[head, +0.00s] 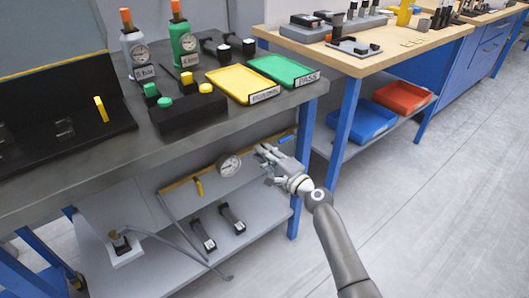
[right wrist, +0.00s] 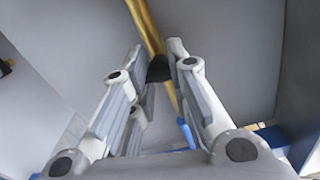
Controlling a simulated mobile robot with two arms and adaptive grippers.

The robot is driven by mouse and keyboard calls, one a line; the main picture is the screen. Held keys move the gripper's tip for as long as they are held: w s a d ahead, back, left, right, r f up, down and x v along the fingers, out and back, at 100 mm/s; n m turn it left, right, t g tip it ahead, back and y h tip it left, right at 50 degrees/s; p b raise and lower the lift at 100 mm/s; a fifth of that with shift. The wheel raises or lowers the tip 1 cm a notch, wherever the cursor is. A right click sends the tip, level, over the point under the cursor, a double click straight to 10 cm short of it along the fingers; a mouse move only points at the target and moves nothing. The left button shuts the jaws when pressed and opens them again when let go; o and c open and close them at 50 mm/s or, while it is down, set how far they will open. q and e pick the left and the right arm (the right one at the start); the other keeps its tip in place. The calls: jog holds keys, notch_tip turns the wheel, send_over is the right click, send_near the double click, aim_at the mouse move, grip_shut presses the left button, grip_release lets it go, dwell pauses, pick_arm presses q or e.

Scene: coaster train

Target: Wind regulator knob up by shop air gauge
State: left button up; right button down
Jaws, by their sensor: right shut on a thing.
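The shop air gauge (head: 229,165), round with a white dial, sits on a yellow pipe (head: 183,184) under the grey bench. My right gripper (head: 267,153) is at the pipe just right of the gauge. In the right wrist view the yellow pipe (right wrist: 141,22) runs down to a small black knob (right wrist: 158,68), and my gripper's fingers are closed on its sides. The fingers hide most of the knob in the head view. The needle's reading is too small to tell. My left gripper is not in view.
The grey bench top (head: 240,118) is above my gripper, with a blue leg (head: 295,213) close to its right. The lower shelf (head: 180,258) bears two black items and a hose. The floor at right is clear.

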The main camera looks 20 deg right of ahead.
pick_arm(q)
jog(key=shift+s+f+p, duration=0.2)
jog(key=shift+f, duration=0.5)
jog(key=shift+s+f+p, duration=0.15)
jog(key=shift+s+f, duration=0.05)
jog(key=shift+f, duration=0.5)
pick_arm(e)
jog(key=shift+f+m, duration=0.1)
jog(key=shift+m, duration=1.1)
jog(key=c, duration=0.8)
grip_release()
jog(key=v, duration=1.2)
